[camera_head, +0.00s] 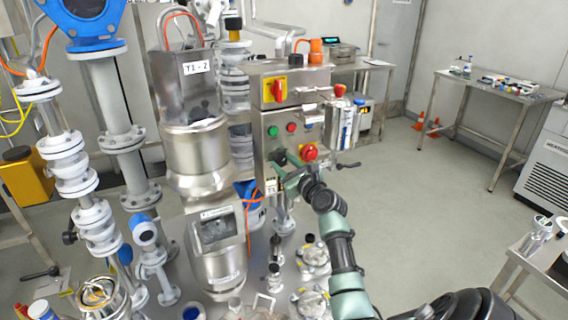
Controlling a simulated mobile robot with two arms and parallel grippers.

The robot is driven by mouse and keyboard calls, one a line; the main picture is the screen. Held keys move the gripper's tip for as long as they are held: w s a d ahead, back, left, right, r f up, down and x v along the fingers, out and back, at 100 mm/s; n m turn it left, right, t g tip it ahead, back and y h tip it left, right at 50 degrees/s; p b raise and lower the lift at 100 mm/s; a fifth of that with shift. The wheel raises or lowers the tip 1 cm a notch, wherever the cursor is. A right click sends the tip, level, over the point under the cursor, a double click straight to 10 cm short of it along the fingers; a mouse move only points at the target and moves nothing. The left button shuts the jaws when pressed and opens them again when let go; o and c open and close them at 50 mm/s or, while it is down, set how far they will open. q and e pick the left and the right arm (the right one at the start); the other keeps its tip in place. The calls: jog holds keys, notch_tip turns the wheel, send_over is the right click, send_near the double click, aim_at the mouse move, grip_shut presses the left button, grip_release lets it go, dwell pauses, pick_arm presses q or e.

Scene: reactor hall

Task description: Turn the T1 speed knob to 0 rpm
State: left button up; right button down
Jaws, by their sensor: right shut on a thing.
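A steel control box (268,146) stands in the middle of the head view. Its front carries a green button (273,131), a red button (291,127) and a red emergency stop (309,152) on yellow. My right gripper (281,160) reaches up to the lower left of this panel. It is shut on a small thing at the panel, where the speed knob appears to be. The gripper covers the knob, so its pointer and scale cannot be read. My left gripper is out of view.
A red and yellow switch (275,90) sits above the panel. Valves and pipes (97,200) crowd the left. Open floor (420,210) lies to the right, before a side table (490,86).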

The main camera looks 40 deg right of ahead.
jog(key=n+p, duration=0.1)
jog(key=n, duration=0.4)
jog(key=shift+g, duration=0.3)
jog(key=n+p, duration=0.1)
jog(key=n, duration=0.3)
jog(key=shift+a+f, duration=0.1)
jog(key=shift+a, duration=0.05)
jog(key=n+h+p, duration=0.1)
jog(key=n, duration=0.4)
jog(key=shift+g+p, duration=0.3)
jog(key=shift+p, duration=0.05)
jog(key=n, duration=0.2)
jog(key=n+p, duration=0.1)
jog(key=n, duration=0.1)
jog(key=shift+a+f+n+h, duration=0.1)
jog(key=shift+f+n+h, duration=0.05)
jog(key=shift+n+h, duration=0.15)
jog(key=n, duration=0.3)
jog(key=shift+f, duration=0.1)
jog(key=n, duration=0.3)
jog(key=shift+f+n+h, duration=0.1)
jog(key=shift+n+h, duration=0.2)
jog(key=shift+n, duration=0.1)
jog(key=n, duration=0.3)
jog(key=shift+f+n+h, duration=0.1)
jog(key=shift+n+h, duration=0.2)
jog(key=shift+n, duration=1.9)
